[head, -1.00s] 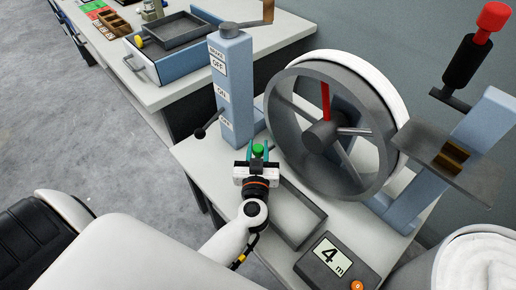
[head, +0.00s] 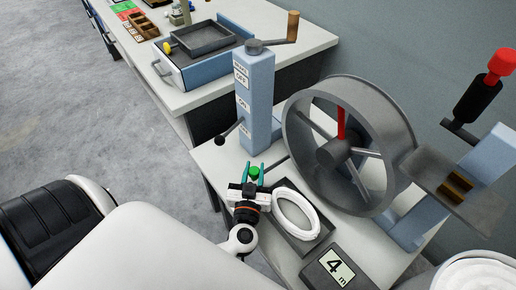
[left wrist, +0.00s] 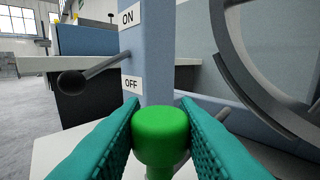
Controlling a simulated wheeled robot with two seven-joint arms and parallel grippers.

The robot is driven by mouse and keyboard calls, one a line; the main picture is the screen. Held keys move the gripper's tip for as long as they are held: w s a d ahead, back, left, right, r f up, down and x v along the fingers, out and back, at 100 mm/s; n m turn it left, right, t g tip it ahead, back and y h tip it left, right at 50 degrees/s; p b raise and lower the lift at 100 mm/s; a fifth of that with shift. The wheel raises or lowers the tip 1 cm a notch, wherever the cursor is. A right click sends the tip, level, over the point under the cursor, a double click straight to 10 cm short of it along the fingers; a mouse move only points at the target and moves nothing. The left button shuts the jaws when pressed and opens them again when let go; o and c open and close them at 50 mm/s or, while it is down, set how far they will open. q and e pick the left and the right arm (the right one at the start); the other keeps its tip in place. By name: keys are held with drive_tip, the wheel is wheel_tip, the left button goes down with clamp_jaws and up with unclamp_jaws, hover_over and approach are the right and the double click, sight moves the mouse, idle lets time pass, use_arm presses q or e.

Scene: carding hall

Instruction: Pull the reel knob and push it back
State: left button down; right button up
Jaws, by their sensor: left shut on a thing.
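The green reel knob (head: 254,171) sits between the teal fingers of my left gripper (head: 253,174), which is shut on it. In the left wrist view the knob (left wrist: 161,137) is held between both fingertips (left wrist: 160,115). A grey rod (head: 275,163) shows behind the knob, towards the reel. The grey spoked reel (head: 383,105) with one red spoke stands right of the gripper, its rim bare. A white coil (head: 294,214) lies in the shallow grey tray (head: 293,240) below the reel. My right gripper is out of view.
The blue brake post (head: 257,100) with a black-knobbed lever (head: 221,140) stands just behind my left gripper. A counter (head: 330,268) reading 4 m is at the front. A red-topped handle (head: 500,62) is at the right, above a white-filled can (head: 485,275).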

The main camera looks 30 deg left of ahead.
use_arm(q)
drive_tip(key=c, duration=1.1)
unclamp_jaws()
drive_tip(key=b+v, duration=0.1)
drive_tip(key=v, duration=1.1)
